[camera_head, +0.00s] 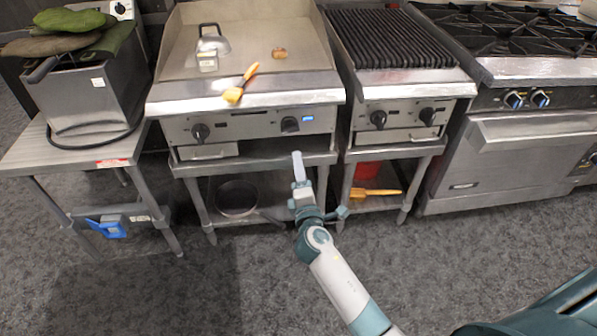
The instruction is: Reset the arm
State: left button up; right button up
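My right arm comes in from the lower right and reaches up and left over the floor. Its gripper (298,166) points away from me, in front of the griddle stand, below the control panel in the picture. The fingers show as one narrow pale shape, so I cannot tell whether they are open or shut. I see no object held at the fingertips. My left arm and gripper are not in view.
A griddle (185,55) holds a press (209,45), an orange-handled brush (241,83) and a small brown item (279,53). A pan (236,198) sits on its lower shelf. A grill (395,38), range (530,150) and fryer (85,100) flank it. Front floor is clear.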

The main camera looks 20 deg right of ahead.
dwell(0.5)
jog(key=s+a+f+m+g+y+p, duration=0.15)
jog(key=s+f, duration=0.25)
jog(key=f, duration=0.4)
jog(key=s+f+m+g+y, duration=0.1)
jog(key=s+f+m+g, duration=0.2)
jog(key=f, duration=0.5)
jog(key=s+a+f+m+g+y+p, duration=0.1)
jog(key=s+f+m, duration=0.1)
jog(key=s+f, duration=0.5)
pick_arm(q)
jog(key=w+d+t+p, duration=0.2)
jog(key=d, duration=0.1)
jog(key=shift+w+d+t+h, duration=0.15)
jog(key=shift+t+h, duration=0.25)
pick_arm(e)
jog(key=s+a+f+m+g+y, duration=0.1)
jog(key=s+a+f+m+g, duration=0.1)
jog(key=s+f, duration=0.7)
jog(key=s+a+f+m+g+y, duration=0.1)
jog(key=s+f+m+g, duration=0.3)
jog(key=s+f, duration=0.6)
jog(key=s+m, duration=0.2)
jog(key=s, duration=0.4)
jog(key=shift+s+a, duration=0.3)
jog(key=shift+a, duration=0.05)
